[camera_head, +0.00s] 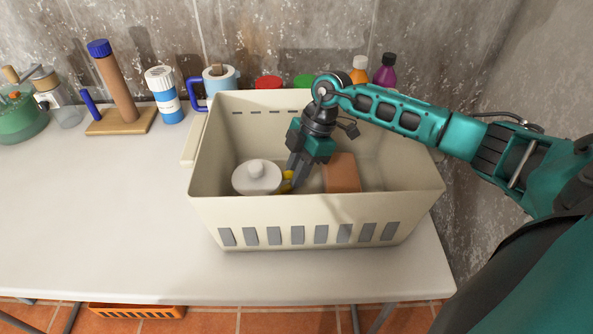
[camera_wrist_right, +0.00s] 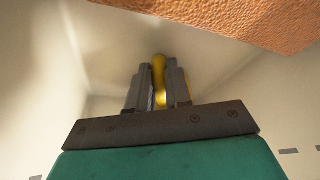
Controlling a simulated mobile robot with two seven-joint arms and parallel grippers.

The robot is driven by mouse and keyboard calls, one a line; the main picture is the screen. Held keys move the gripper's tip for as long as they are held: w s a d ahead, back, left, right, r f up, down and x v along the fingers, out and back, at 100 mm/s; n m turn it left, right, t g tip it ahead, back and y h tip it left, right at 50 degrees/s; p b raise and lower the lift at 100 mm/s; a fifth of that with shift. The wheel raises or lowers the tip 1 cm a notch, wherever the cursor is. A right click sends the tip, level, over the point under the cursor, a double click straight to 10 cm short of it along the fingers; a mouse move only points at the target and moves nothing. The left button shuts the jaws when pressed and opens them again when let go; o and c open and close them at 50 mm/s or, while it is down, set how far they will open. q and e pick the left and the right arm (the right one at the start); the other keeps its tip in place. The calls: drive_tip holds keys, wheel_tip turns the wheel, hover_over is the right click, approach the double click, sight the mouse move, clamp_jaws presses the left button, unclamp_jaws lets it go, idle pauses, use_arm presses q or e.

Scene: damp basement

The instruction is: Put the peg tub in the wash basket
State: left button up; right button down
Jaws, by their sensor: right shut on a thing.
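The wash basket (camera_head: 305,208) is a large cream plastic tub with slots along its near wall, standing on the white table. Inside it at the left is a round white lid with a knob, which I take as the peg tub (camera_head: 257,180), with a yellow handle-like part at its right side. My right gripper (camera_head: 292,178) reaches down into the basket and is shut on that yellow part. In the right wrist view the yellow part (camera_wrist_right: 159,75) shows between the fingers. The tub's lower body is hidden by the basket wall. My left gripper is not in view.
A brown block (camera_head: 342,173) is inside the basket, right of my gripper. A wooden stand (camera_head: 120,120) is at the left. The table's left front is clear.

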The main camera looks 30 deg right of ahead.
drive_tip(key=c, duration=1.4)
unclamp_jaws()
drive_tip(key=o, duration=0.3)
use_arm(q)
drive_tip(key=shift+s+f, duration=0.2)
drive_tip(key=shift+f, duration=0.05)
use_arm(e)
drive_tip(key=shift+o, duration=0.2)
use_arm(q)
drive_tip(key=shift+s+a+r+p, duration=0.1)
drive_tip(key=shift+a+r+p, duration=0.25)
drive_tip(key=shift+p, duration=0.2)
use_arm(e)
drive_tip(key=v, duration=1.2)
drive_tip(key=shift+r, duration=0.1)
